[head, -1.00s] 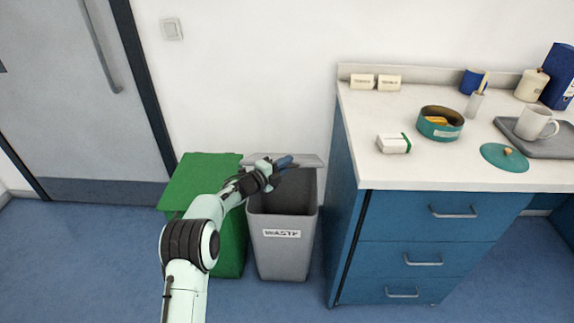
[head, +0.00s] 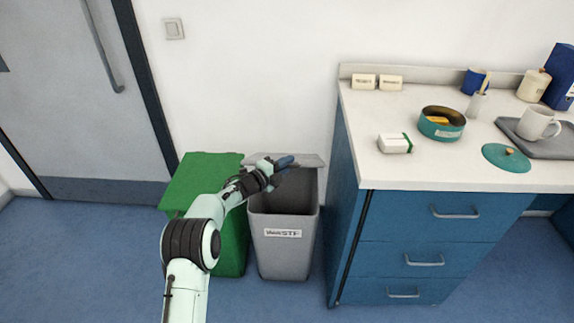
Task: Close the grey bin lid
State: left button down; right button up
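The grey bin (head: 283,245) stands on the floor with a white label on its front. Its lid (head: 311,160) is up at the back, near the wall, so the dark inside of the bin shows. My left gripper (head: 287,161) is at the lid, over the rear of the bin opening, and covers part of the lid's left side. It looks very close to the lid; I cannot tell whether it touches. Its fingers are too small and overlapped to tell open from shut. My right gripper is not in view.
A green bin (head: 203,180) with a shut lid stands left of the grey bin, under my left arm. A blue drawer cabinet (head: 400,235) with a white counter (head: 440,170) stands close on the right. Blue floor in front is clear.

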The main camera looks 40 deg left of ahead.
pick_arm(q)
jog(key=c, duration=1.2)
grip_release()
jog(key=shift+n+g, duration=0.4)
jog(key=shift+g, duration=0.2)
jog(key=f, duration=0.1)
jog(key=s+f, duration=0.1)
jog(key=f, duration=0.1)
jog(key=d+f, duration=0.1)
jog(key=shift+s+f, duration=0.3)
jog(key=shift+o, duration=0.2)
jog(key=shift+m+t, duration=0.4)
jog(key=shift+t, duration=0.2)
jog(key=r, duration=0.3)
jog(key=w+a+r, duration=0.1)
jog(key=shift+r, duration=0.4)
jog(key=shift+s+f, duration=0.1)
jog(key=shift+s, duration=0.1)
jog(key=s+a+f+b, duration=0.2)
jog(key=s+f+b, duration=0.2)
jog(key=s, duration=0.8)
jog(key=shift+s+a+f, duration=0.2)
jog(key=shift+s+f, duration=0.1)
jog(key=shift+f, duration=0.95)
